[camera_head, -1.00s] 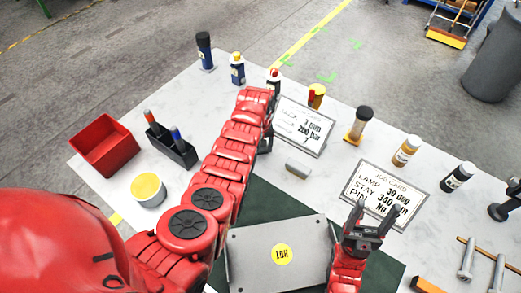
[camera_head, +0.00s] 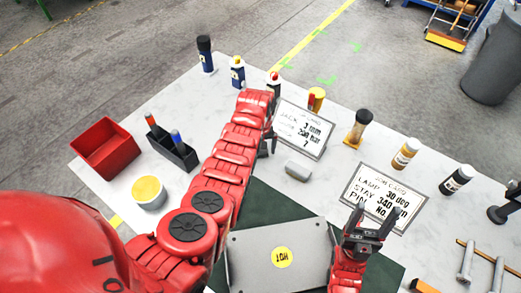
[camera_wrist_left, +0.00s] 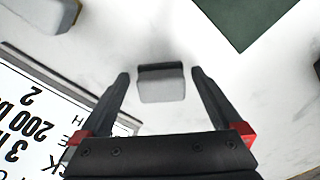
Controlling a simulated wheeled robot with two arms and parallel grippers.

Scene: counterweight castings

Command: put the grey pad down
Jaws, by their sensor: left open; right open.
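The grey pad (camera_wrist_left: 161,83) shows in the left wrist view as a small block with a light grey face and a darker strip along its upper side. It is between the tips of my left gripper (camera_wrist_left: 160,78), with a gap on each side. It seems to rest on the white tabletop. In the head view my left arm hides this pad, and only part of the left gripper (camera_head: 268,140) shows. My right gripper (camera_head: 370,220) is open and empty above the table, beside the grey plate (camera_head: 280,257) with a yellow label.
Another light grey block (camera_head: 298,170) lies near the job card (camera_head: 303,128); it also shows in the left wrist view (camera_wrist_left: 42,14). A second card (camera_head: 385,196), several bottles, a red bin (camera_head: 105,147) and a dark green mat (camera_head: 265,200) are around. White table is clear beside the pad.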

